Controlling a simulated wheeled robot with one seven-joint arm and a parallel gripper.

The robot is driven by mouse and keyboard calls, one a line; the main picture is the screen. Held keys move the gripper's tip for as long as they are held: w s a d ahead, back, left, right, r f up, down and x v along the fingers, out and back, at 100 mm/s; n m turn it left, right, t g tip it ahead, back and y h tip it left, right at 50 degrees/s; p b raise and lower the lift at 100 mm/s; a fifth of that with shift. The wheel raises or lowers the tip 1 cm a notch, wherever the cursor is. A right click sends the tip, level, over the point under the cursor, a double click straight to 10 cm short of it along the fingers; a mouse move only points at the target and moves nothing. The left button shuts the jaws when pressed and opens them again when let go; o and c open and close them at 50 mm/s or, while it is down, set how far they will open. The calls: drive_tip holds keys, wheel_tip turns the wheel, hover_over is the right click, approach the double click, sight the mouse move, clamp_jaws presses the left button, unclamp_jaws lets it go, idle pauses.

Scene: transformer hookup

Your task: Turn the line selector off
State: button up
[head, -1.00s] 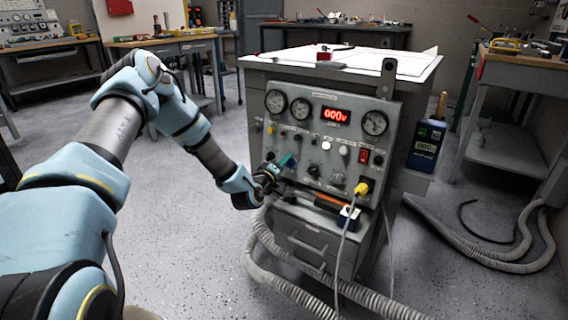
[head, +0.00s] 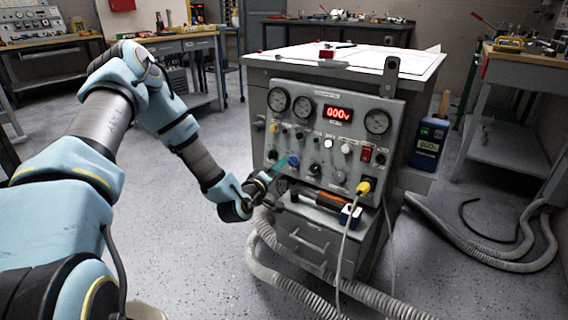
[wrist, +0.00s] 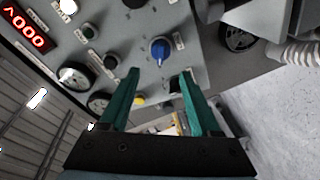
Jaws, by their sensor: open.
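A blue selector knob (head: 293,161) sits on the left half of the grey control panel (head: 318,170). It also shows in the wrist view (wrist: 160,49), just beyond the fingertips, with small labels around it that I cannot read. A white mark shows on it, but its exact setting is hard to tell. My gripper (head: 281,168) is just in front of and to the left of the knob. In the wrist view its teal fingers (wrist: 162,76) are spread apart with nothing between them, clear of the knob.
The panel carries several gauges, a red display (head: 339,115) reading 000, other knobs, a red switch (head: 366,155) and a yellow plug (head: 363,187) with a cable. A shelf with tools lies below. Grey hoses (head: 300,287) lie on the floor around the cabinet.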

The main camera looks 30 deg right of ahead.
drive_tip(key=v, duration=0.4)
drive_tip(key=shift+s+a, duration=0.1)
idle(0.3)
drive_tip(key=w+a+r+m+g+y, duration=0.15)
drive_tip(key=a+y, duration=0.35)
drive_tip(key=a, duration=0.6)
drive_tip(key=a+r+m+g+y, duration=0.2)
drive_tip(key=a+m+g+y, duration=0.15)
drive_tip(key=a, duration=0.65)
drive_tip(key=s+a+r+n+g+y, duration=0.1)
drive_tip(key=s+a+r+g+y, duration=0.1)
drive_tip(key=s+a+r, duration=0.4)
drive_tip(key=s+a+r+n+g+y, duration=0.1)
drive_tip(key=s+a+r+g+y, duration=0.15)
drive_tip(key=s+a, duration=0.65)
wheel_tip(320, 180, up, 24)
drive_tip(key=p, duration=2.3)
drive_tip(key=shift+f+t, duration=0.25)
drive_tip(key=shift+t, duration=0.1)
